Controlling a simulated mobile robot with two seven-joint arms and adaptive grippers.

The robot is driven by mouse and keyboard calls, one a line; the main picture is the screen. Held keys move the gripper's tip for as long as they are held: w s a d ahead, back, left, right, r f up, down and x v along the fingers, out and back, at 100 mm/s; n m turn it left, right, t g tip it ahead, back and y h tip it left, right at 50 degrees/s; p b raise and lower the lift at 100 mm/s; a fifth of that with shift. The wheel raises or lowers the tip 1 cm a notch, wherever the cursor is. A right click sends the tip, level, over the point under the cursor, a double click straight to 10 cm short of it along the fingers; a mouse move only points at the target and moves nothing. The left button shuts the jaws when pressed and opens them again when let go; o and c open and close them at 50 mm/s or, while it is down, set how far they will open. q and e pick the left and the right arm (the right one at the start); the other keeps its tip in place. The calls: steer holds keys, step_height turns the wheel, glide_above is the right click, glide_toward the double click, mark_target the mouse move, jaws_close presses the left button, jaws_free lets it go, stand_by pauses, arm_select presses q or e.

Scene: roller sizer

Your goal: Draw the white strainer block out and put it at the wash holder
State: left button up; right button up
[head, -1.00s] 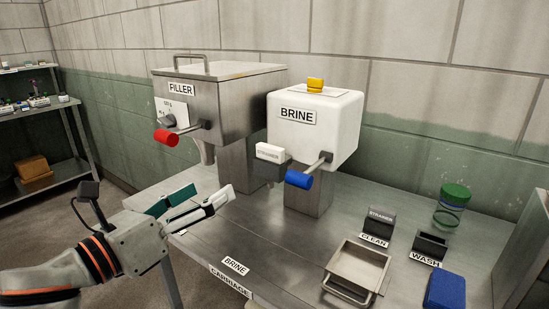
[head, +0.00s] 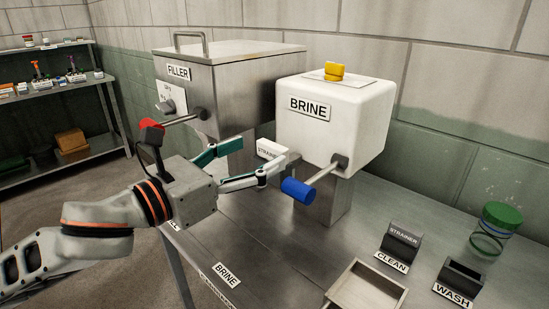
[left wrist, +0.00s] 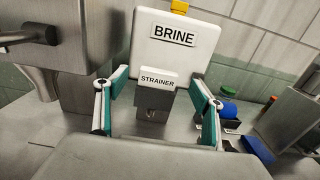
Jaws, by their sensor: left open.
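The white strainer block (head: 269,149), labelled STRAINER, sits in a grey mount at the front of the white BRINE tank (head: 342,130). It also shows in the left wrist view (left wrist: 158,78), centred between my fingers. My left gripper (head: 268,155) is open, its fingers spread to either side of the block. I cannot tell whether they touch it. The wash holder (head: 463,271), a dark open box with a WASH label, stands at the lower right and looks empty. My right gripper is not in view.
A blue-handled lever (head: 299,190) sticks out right of the strainer. A shallow metal tray (head: 365,290) lies in front. A green-lidded jar (head: 493,230) stands behind the wash holder.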

mark_target(269, 148)
arm_select(q)
steer(key=shift+x, duration=2.7)
steer(key=shift+f, duration=0.1)
steer(key=c, duration=1.2)
